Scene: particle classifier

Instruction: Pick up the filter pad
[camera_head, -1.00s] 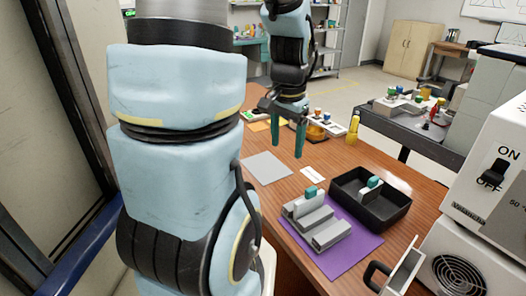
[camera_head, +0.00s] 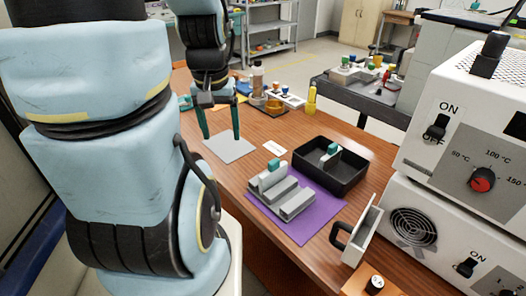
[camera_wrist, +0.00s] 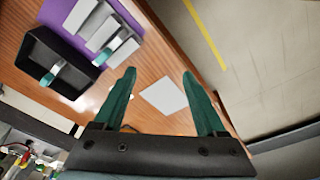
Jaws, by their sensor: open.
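A flat pale grey square sheet (camera_head: 229,150) lies on the wooden table; it also shows in the wrist view (camera_wrist: 163,96). Two upright pieces with teal tops also stand here: one in a grey slotted rack (camera_head: 297,203), the other in a black tray (camera_head: 355,180). I cannot tell for certain which of these is the filter pad. My gripper (camera_head: 221,137) is open and empty, pointing down above the grey sheet. In the wrist view my gripper (camera_wrist: 159,72) has its two teal fingers well apart, the sheet seen between and beyond them.
The rack stands on a purple mat (camera_head: 305,232), with the black tray behind and right. A small white card (camera_head: 275,149) lies near the sheet. White machines (camera_head: 440,215) with an open door (camera_head: 362,232) stand right. Bottles and small parts crowd the back.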

